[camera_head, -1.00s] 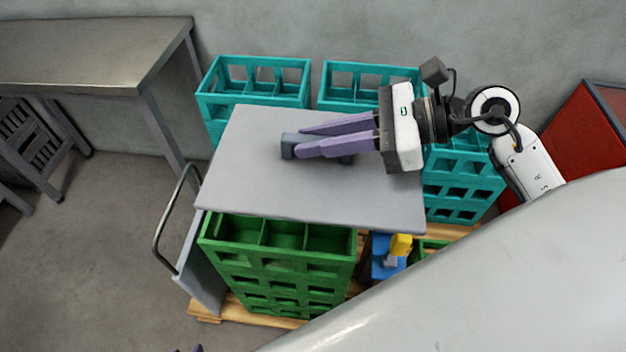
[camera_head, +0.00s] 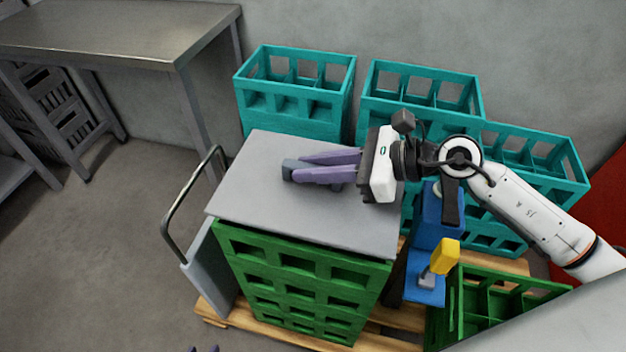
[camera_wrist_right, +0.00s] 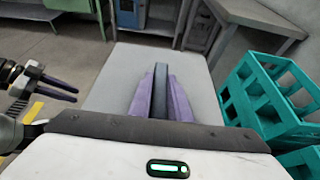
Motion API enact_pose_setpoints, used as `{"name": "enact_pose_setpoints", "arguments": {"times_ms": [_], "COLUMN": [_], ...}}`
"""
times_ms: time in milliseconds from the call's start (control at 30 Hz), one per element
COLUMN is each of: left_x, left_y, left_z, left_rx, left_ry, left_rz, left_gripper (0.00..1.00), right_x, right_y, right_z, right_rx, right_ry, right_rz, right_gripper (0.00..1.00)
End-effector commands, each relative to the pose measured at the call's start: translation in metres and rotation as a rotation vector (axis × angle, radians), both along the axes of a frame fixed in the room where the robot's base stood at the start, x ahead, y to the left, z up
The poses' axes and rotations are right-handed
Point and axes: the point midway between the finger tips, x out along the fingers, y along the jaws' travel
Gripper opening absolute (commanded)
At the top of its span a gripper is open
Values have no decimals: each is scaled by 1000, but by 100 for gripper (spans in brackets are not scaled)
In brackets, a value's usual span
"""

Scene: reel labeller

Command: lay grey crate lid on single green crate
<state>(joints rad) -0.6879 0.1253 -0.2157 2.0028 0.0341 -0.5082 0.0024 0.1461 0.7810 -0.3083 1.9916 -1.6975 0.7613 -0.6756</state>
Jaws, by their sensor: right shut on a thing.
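The grey crate lid (camera_head: 250,205) is a flat panel with a dark bar handle (camera_head: 289,171) on top. My right gripper (camera_head: 296,168) is shut on that handle; in the right wrist view the bar (camera_wrist_right: 160,85) stands between its purple fingers. The lid lies nearly level over the tall green crate (camera_head: 300,285) at the left of the pallet and covers its open top. Its front edge is close to the rim; I cannot tell whether it touches. My left gripper (camera_wrist_right: 77,95) is open and empty in the right wrist view; only its tips show in the head view.
Teal crates (camera_head: 295,100) stand behind. Another green crate (camera_head: 510,300), open and lower, stands at the right of the wooden pallet (camera_head: 380,335). A blue device with a yellow part (camera_head: 445,257) stands between. A trolley handle (camera_head: 180,210) rises at left; a metal table (camera_head: 120,35) stands beyond.

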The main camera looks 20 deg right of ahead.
Motion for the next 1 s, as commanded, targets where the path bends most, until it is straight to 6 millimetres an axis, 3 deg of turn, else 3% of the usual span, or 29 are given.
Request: {"name": "enact_pose_setpoints", "arguments": {"times_ms": [100,200,600,633,733,1000], "left_x": [0,0,0,0,0,0], "left_y": [0,0,-1,-1,-1,-1], "left_z": [-4,-5,-8,-8,-7,-7], "left_rx": [-1,0,-2,-2,-2,-2], "left_ry": [0,1,1,1,1,1], "left_rz": [-1,-1,-1,-1,-1,-1], "left_gripper": [28,28,28,28,28,28], "right_x": [0,0,0,0,0,0], "right_y": [0,0,0,0,0,0], "right_z": [-20,-29,-34,-35,-34,-34], "right_rx": [6,5,2,1,1,1], "right_ry": [2,0,-2,1,1,1], "right_rz": [-2,-2,0,1,1,1], "right_gripper": [0,0,0,19,35,36]}}
